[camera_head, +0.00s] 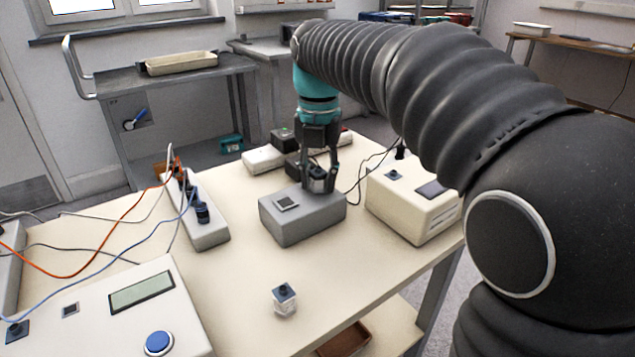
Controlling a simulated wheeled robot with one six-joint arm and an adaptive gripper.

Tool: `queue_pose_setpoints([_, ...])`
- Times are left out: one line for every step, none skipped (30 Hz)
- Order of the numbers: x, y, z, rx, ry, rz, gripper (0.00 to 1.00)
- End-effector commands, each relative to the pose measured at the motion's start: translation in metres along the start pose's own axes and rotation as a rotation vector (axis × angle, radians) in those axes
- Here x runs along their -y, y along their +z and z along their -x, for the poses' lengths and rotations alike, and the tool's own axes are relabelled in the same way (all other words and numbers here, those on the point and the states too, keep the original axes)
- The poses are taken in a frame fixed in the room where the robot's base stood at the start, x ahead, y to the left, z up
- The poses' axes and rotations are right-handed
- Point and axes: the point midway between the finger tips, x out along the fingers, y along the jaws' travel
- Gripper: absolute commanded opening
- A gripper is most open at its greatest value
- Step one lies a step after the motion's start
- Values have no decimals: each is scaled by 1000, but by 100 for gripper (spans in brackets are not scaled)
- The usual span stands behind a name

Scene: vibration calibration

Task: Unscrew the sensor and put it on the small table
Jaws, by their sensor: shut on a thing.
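The sensor (317,183) is a small dark piece with a lighter top. It is at the right end of the top of a grey box (300,224). My gripper (320,180) points down over this box, with its fingers closed around the sensor. The fingers partly hide the sensor, and I cannot tell whether it still touches the box. I cannot tell for sure which surface is the small table; a grey trolley (112,84) with a tray on it stands at the back left, and a grey table (262,47) stands behind.
The cream worktable (230,285) holds a cream device (410,200) right of the grey box, a power strip (207,228) with cables at left, a control box (130,315) in front, and a small clear-based cube (285,298). The table's middle front is mostly clear.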

Motion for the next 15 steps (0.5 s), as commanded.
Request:
queue_pose_setpoints([0, 0, -1, -1, -1, 43, 0])
queue_pose_setpoints([0, 0, -1, -1, -1, 66, 0])
queue_pose_setpoints([0, 0, 0, -1, -1, 90, 0])
queue_pose_setpoints([0, 0, 0, -1, -1, 102, 0])
queue_pose_setpoints([0, 0, 0, 0, -1, 113, 0])
queue_pose_setpoints([0, 0, 0, 0, 0, 120, 0])
queue_pose_setpoints([0, 0, 0, 0, 0, 122, 0])
queue_pose_setpoints([0, 0, 0, 0, 0, 123, 0])
queue_pose_setpoints([0, 0, 0, 0, 0, 122, 0])
queue_pose_setpoints([0, 0, 0, 1, 0, 122, 0])
queue_pose_setpoints([0, 0, 0, 1, 0, 121, 0])
queue_pose_setpoints([0, 0, 1, 1, 0, 121, 36])
queue_pose_setpoints([0, 0, 1, 1, 0, 121, 44])
queue_pose_setpoints([0, 0, 1, 1, 0, 120, 52])
queue_pose_setpoints([0, 0, 1, 1, 0, 120, 62])
